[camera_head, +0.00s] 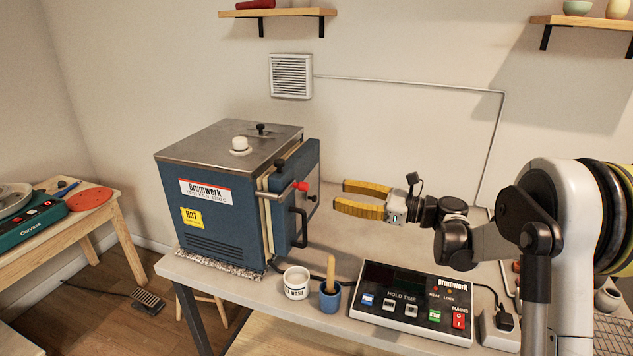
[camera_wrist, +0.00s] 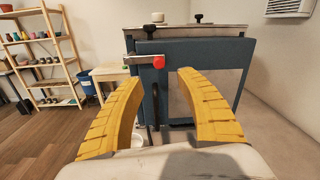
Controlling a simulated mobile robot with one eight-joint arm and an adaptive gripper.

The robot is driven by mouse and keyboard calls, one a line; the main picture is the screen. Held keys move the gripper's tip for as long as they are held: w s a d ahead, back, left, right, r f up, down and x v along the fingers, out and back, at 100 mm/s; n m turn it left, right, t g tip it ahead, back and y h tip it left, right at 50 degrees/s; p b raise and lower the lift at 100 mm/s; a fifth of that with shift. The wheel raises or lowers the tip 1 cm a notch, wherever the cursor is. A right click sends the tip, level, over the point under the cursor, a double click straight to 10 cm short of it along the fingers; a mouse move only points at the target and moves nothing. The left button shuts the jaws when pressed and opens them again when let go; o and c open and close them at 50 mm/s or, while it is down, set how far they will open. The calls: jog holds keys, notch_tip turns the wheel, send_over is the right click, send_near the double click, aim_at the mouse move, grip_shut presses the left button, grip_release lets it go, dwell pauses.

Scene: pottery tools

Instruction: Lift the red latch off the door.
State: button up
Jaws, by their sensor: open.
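The kiln (camera_head: 225,195) is a blue box with a metal top on the table. Its blue door (camera_head: 302,185) is on the right side. The red latch (camera_head: 301,186) is a red knob on a metal bar across the door's edge near the top. In the wrist view the red latch (camera_wrist: 159,62) and its bar show ahead, between and beyond the fingertips, with the door (camera_wrist: 205,75) behind. My gripper (camera_head: 344,196) has yellow fingers, is open and empty, and is right of the latch, apart from it. It also shows in the wrist view (camera_wrist: 160,78).
A control box (camera_head: 415,300), a white pot (camera_head: 297,283) and a blue cup with a wooden handle (camera_head: 330,292) stand at the table's front. A black door handle (camera_head: 298,227) is below the latch. A wall vent (camera_head: 291,76) is behind.

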aim_at(305, 187)
jog(key=b+x, duration=0.2)
jog(key=x, duration=0.9)
jog(key=shift+s, duration=0.15)
jog(key=shift+c, duration=0.6)
grip_shut()
